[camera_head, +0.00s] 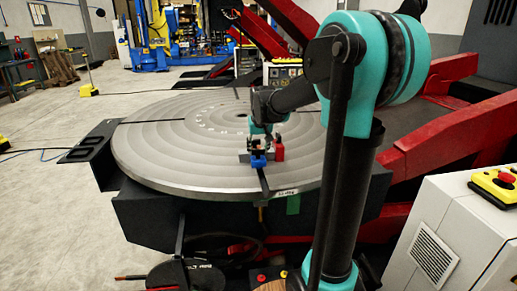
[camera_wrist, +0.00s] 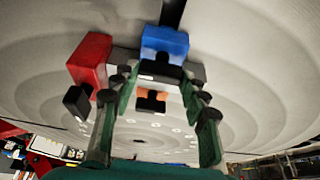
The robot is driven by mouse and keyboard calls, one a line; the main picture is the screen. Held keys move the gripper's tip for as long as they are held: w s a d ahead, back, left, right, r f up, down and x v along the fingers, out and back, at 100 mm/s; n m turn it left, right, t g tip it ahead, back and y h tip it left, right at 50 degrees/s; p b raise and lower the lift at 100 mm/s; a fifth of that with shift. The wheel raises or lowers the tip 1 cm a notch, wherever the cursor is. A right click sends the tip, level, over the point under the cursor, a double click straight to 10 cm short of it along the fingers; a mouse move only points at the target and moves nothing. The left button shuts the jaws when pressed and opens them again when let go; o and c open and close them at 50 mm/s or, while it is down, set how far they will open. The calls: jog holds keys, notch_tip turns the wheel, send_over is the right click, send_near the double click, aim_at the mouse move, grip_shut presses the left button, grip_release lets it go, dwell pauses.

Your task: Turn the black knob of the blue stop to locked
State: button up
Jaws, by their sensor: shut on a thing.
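The blue stop (camera_wrist: 165,42) sits at the rim of the round grey table, over a dark slot. It also shows in the head view (camera_head: 258,161). Its black knob (camera_wrist: 162,67) is at its near side in the wrist view, between my fingertips. My gripper (camera_wrist: 161,79) is shut on this knob, with its green fingers to either side. In the head view my gripper (camera_head: 260,147) is just behind the blue stop. The fingers partly hide the knob, and I cannot tell which way it is turned.
A red stop (camera_wrist: 91,60) with its own black knob (camera_wrist: 76,101) stands close beside the blue one, also seen in the head view (camera_head: 278,149). The large round table (camera_head: 165,150) is otherwise mostly clear. A white cabinet (camera_head: 430,235) with a red button stands at right.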

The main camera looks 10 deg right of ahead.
dwell(0.4)
jog(key=o, duration=1.2)
jog(key=v, duration=1.2)
